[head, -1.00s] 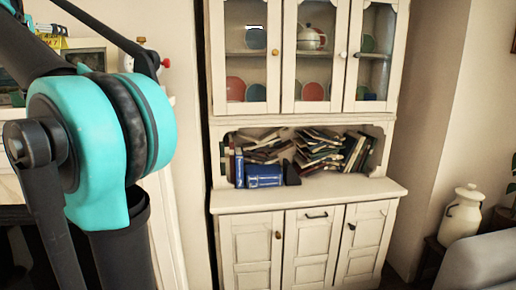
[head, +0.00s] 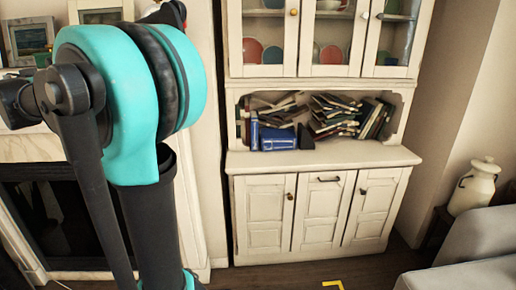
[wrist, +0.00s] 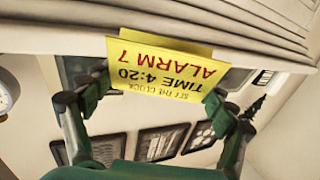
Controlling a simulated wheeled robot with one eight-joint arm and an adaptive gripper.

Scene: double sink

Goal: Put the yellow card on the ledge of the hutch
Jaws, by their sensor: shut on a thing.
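The yellow card (wrist: 165,72) has dark and red print that reads upside down in the wrist view. My gripper (wrist: 156,93) is shut on it, with a dark green finger at each side of the card. The white hutch (head: 262,205) stands in the middle of the head view. Its ledge (head: 345,155) runs in front of the open shelf, and the front strip is bare. My gripper and the card do not show in the head view now.
Blue books (head: 282,138) and a heap of books (head: 335,116) fill the hutch's open shelf. A fireplace (head: 60,210) is at left, partly behind my arm. A white can (head: 475,185) and a grey sofa (head: 465,250) are at right.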

